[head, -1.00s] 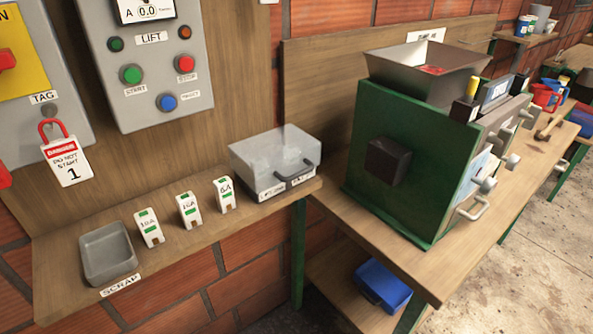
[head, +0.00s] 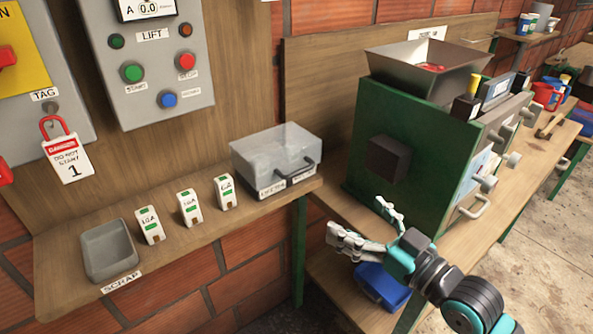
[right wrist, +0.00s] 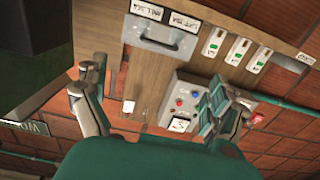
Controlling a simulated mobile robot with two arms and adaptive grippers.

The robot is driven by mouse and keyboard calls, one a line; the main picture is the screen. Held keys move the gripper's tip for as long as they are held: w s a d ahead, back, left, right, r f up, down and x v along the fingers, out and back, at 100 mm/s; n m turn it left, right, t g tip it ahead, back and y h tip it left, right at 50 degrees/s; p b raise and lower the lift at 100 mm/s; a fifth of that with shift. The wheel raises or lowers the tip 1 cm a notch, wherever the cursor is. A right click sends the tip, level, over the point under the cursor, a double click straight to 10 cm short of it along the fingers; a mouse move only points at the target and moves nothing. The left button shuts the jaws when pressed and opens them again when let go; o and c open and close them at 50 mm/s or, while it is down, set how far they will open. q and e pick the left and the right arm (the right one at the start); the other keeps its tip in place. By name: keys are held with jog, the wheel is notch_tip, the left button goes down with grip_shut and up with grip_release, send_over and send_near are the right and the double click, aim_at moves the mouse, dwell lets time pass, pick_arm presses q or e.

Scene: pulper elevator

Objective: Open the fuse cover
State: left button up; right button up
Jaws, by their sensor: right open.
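The fuse cover (head: 276,152) is a clear, box-like lid with a dark handle (head: 297,172) on its front. It sits shut at the right end of the wooden shelf, with labels below its front. In the right wrist view the fuse cover (right wrist: 163,38) shows near the top, turned upside down. My right gripper (head: 362,221) is open and empty, to the right of and below the cover, in front of the green machine and apart from both. Its two spread fingers (right wrist: 156,95) also show in the right wrist view. My left gripper is not in view.
Three white fuses (head: 188,207) stand on the shelf left of the cover, beside a grey scrap tray (head: 109,250). The green machine (head: 408,160) stands on a bench to the right. A blue box (head: 381,288) lies below. The lift panel (head: 150,62) hangs above.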

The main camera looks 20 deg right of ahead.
aim_at(302, 172)
jog(key=x, duration=1.6)
jog(key=shift+r, duration=0.25)
jog(key=shift+w+a, duration=0.25)
jog(key=shift+w, duration=0.35)
